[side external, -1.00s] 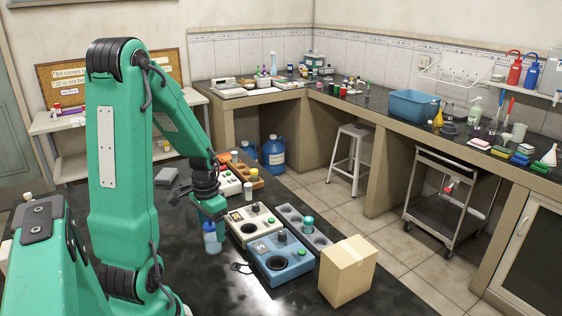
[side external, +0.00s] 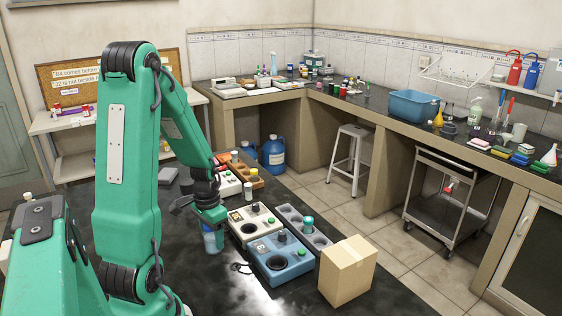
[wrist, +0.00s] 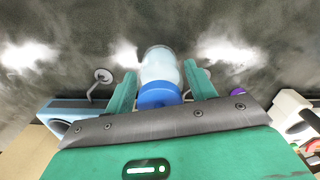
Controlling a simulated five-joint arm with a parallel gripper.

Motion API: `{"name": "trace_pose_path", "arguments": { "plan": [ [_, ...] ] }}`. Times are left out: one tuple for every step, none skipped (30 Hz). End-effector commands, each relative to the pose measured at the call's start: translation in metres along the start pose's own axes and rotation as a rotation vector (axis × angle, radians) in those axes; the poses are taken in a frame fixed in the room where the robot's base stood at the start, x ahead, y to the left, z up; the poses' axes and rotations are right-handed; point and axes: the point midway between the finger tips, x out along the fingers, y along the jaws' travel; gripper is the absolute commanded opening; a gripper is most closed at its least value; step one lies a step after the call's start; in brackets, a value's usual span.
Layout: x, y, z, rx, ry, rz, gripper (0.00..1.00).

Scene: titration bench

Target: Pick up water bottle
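The water bottle (side external: 212,241) is clear pale blue and stands on the dark table in the side view, its upper part hidden by my gripper (side external: 211,219). In the wrist view the bottle (wrist: 160,66) with its blue cap (wrist: 159,95) sits between the two green fingers of my gripper (wrist: 161,82). A narrow gap shows between the bottle and each finger, so the gripper looks open around it.
A blue device (side external: 279,262) and a cream device (side external: 254,225) stand just right of the bottle. A cardboard box (side external: 348,271) is farther right. The dark table in front of the bottle is clear.

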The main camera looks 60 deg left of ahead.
Motion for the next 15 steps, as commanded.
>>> {"name": "trace_pose_path", "arguments": {
  "plan": [
    [-0.0001,0.0,-0.0001,0.0,0.0,0.0,0.45],
    [-0.0001,0.0,-0.0001,0.0,0.0,0.0,0.39],
    [-0.0001,0.0,-0.0001,0.0,0.0,0.0,0.31],
    [-0.0001,0.0,-0.0001,0.0,0.0,0.0,0.26],
    [-0.0001,0.0,-0.0001,0.0,0.0,0.0,0.2],
    [-0.0003,-0.0002,-0.0003,0.0,0.001,-0.001,0.15],
    [-0.0003,-0.0002,-0.0003,0.0,0.001,-0.001,0.15],
    [-0.0003,-0.0002,-0.0003,0.0,0.001,-0.001,0.15],
    [-0.0003,-0.0002,-0.0003,0.0,0.001,-0.001,0.15],
    [-0.0003,-0.0002,-0.0003,0.0,0.001,-0.001,0.15],
    [-0.0003,-0.0002,-0.0003,0.0,0.001,-0.001,0.15],
    [-0.0004,-0.0002,-0.0003,0.0,0.001,-0.001,0.15],
    [-0.0005,-0.0002,-0.0003,0.0,0.001,-0.001,0.15],
    [-0.0007,-0.0002,-0.0003,0.0,0.001,-0.001,0.15],
    [-0.0012,-0.0002,-0.0004,0.0,0.001,-0.001,0.15]
  ]
}}
